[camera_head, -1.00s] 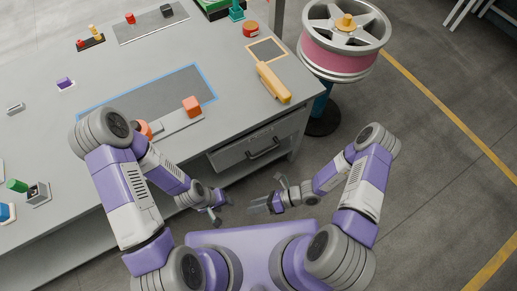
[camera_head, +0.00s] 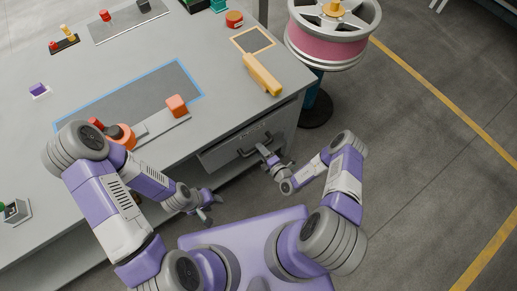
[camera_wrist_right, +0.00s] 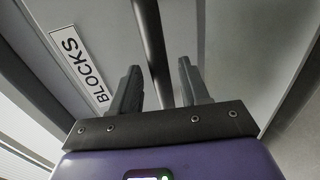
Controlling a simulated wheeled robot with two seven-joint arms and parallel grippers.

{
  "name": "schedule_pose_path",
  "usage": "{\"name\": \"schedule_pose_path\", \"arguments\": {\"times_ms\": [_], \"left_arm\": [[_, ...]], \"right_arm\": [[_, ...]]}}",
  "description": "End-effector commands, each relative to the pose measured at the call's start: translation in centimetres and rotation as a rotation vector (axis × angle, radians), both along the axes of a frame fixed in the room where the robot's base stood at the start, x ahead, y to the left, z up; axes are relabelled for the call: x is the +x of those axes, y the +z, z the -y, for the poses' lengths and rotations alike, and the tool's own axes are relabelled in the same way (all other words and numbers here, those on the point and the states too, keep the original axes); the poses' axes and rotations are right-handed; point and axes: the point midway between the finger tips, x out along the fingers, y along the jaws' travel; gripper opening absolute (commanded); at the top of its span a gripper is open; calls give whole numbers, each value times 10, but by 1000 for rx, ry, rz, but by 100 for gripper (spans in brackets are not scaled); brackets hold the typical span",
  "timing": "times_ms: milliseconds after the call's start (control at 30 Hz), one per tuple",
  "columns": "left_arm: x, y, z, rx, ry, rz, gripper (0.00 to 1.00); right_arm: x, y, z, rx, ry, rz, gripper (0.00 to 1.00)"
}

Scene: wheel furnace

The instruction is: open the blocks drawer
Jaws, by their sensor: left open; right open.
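The blocks drawer (camera_head: 222,156) is under the right end of the grey workbench and looks shut. Its dark bar handle (camera_head: 246,151) is partly hidden by my right gripper (camera_head: 265,149). In the right wrist view the white BLOCKS label (camera_wrist_right: 80,66) is on the drawer front. The handle (camera_wrist_right: 152,45) runs between the two open fingers of my right gripper (camera_wrist_right: 160,80); I cannot tell how deep it sits between them. No grip on it shows. My left gripper (camera_head: 208,207) is open and empty, in front of the bench, left of the drawer.
The workbench top (camera_head: 215,60) holds an orange block (camera_head: 176,106) and a yellow tool-like piece (camera_head: 262,75) near the right edge. A wheel on a stand (camera_head: 330,38) is right of the bench. The floor right of my right arm is clear.

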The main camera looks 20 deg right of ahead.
Motion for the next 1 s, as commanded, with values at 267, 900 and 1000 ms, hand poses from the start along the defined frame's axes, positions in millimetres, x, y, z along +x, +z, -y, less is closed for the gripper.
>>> {"name": "schedule_pose_path", "arguments": {"times_ms": [267,900,1000], "left_arm": [[0,-5,0,0,0,0,47],[0,-5,0,0,0,0,47],[0,-5,0,0,0,0,47]], "right_arm": [[19,-4,-7,0,2,0,45],[19,-4,-7,-1,2,0,0],[19,-4,-7,-1,2,0,0]]}}
